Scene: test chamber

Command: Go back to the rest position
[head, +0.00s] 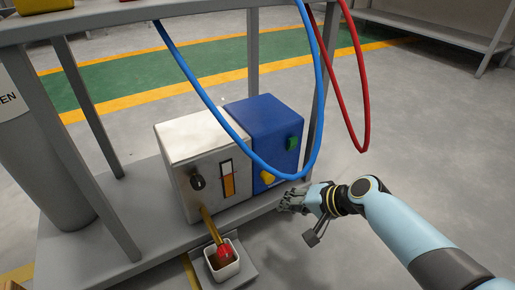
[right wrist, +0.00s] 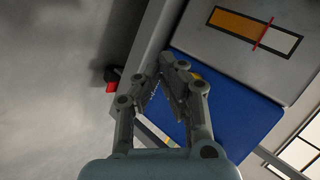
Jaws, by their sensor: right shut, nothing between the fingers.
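My right gripper (head: 288,199) is shut and empty. It is beside the lower front of the blue box (head: 262,125), close to the edge of the grey platform. In the right wrist view its fingers (right wrist: 168,72) come together in front of the blue box (right wrist: 235,110). Whether the gripper touches the box I cannot tell. My right arm comes in from the lower right of the head view. My left gripper is not in view.
A white box (head: 202,150) with a gauge and dark knob stands beside the blue one. Below its spout is a white cup (head: 237,262) with something red. Blue (head: 220,112) and red hoses (head: 345,125) hang near my arm. Floor at right is clear.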

